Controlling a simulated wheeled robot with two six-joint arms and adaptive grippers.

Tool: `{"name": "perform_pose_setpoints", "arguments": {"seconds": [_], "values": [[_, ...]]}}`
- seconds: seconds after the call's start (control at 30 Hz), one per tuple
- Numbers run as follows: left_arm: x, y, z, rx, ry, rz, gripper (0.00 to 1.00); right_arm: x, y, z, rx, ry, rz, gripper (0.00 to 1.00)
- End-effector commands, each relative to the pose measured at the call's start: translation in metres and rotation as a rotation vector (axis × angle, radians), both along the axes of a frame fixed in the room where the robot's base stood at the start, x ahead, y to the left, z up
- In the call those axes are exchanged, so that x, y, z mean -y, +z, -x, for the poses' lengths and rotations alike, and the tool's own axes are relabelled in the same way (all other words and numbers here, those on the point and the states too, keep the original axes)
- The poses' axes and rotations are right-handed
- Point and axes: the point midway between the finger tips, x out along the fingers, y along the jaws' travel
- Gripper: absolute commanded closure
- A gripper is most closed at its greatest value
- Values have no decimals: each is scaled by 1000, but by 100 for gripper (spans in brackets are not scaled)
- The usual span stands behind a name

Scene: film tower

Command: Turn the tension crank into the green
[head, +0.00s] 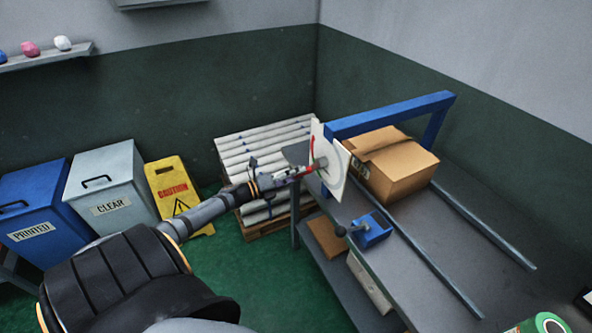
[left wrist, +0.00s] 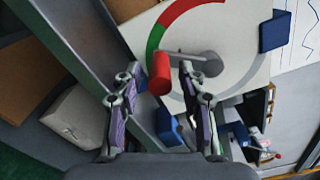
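The tension crank has a red handle (left wrist: 160,74) and a grey arm (left wrist: 185,57) running to a round grey hub (left wrist: 212,63). It sits on a white dial plate (left wrist: 240,30) with a red arc (left wrist: 192,10) and a green band (left wrist: 155,40). The arm lies across the lower part of the green band, the handle just outside the dial. In the head view the plate (head: 338,172) stands at the table's left edge. My left gripper (head: 288,173) is at the handle, its fingers (left wrist: 158,80) apart on either side of it. I cannot tell whether they touch it. My right gripper is out of view.
A cardboard box (head: 398,175) sits behind the plate on the grey table (head: 450,235), under a blue frame (head: 390,112). A blue clamp-like block (head: 372,230) is at the near edge. White rolls (head: 262,150), a yellow caution sign (head: 172,185) and bins (head: 100,180) stand left.

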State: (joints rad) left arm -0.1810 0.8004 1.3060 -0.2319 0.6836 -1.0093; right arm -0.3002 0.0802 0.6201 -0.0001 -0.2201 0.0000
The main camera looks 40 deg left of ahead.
Motion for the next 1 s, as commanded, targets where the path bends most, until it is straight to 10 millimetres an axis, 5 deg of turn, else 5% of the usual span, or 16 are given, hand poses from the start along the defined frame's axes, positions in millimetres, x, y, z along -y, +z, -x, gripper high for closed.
{"name": "perform_pose_setpoints", "arguments": {"seconds": [0.37, 0.8, 1.0], "values": [[-3, -2, 8, -5, -2, -2, 55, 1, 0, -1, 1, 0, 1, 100], [-37, -3, 93, -8, -6, -3, 55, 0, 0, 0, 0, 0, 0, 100], [-45, -2, 110, -3, -2, 0, 55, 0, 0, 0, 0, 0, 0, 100]]}}
